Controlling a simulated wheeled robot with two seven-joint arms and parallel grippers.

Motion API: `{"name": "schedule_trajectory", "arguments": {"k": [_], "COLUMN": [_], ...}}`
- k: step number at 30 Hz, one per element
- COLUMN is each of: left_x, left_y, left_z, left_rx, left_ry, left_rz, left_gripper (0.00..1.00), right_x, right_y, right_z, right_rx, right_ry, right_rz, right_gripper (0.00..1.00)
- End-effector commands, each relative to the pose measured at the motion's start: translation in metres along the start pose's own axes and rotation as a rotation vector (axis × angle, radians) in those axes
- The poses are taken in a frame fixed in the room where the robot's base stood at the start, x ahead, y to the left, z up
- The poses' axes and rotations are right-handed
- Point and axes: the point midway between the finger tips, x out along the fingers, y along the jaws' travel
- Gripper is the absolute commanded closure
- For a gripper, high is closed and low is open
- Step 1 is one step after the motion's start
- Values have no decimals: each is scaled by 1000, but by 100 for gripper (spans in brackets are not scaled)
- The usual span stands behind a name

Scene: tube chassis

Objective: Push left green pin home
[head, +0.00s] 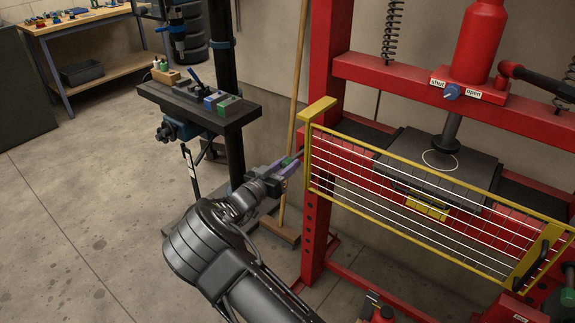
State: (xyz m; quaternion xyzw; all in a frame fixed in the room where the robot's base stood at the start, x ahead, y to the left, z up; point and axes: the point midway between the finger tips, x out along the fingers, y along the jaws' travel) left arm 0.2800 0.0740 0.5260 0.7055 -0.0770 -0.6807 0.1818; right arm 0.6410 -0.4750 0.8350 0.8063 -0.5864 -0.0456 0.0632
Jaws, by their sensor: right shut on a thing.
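My right gripper (289,163) reaches up from the bottom to the left post of the red press. Its jaws are shut on a small green piece (288,160), which looks like the left green pin. The fingers hide most of it. The gripper is beside the left end of the yellow wire guard (308,171). I cannot tell how far the pin is seated or whether it touches the post. Another green piece (568,297) shows at the lower right edge. My left gripper is not in view.
The red press frame (322,60) stands close to the right of my gripper, with a red cylinder (480,40) above. A broom (294,110) leans behind my arm. A drill press table (200,108) with small items stands to the left. The floor at left is clear.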

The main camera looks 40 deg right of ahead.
Motion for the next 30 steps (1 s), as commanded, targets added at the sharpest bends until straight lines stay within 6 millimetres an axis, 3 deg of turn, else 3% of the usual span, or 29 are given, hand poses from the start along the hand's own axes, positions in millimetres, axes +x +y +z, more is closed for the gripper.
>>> {"name": "schedule_trajectory", "arguments": {"k": [9,17,25,26,30], "left_x": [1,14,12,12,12], "left_y": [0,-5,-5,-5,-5], "left_z": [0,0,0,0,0], "left_rx": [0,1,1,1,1], "left_ry": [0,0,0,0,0], "left_rz": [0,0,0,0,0], "left_gripper": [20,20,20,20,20], "right_x": [1,33,34,34,34], "right_y": [-1,0,-1,-1,-1], "right_z": [0,2,0,0,0], "right_rx": [1,3,0,0,0], "right_ry": [-1,-3,-1,-1,-1], "right_rz": [-3,-2,-4,-4,-3], "right_gripper": [100,100,100,70,59]}}
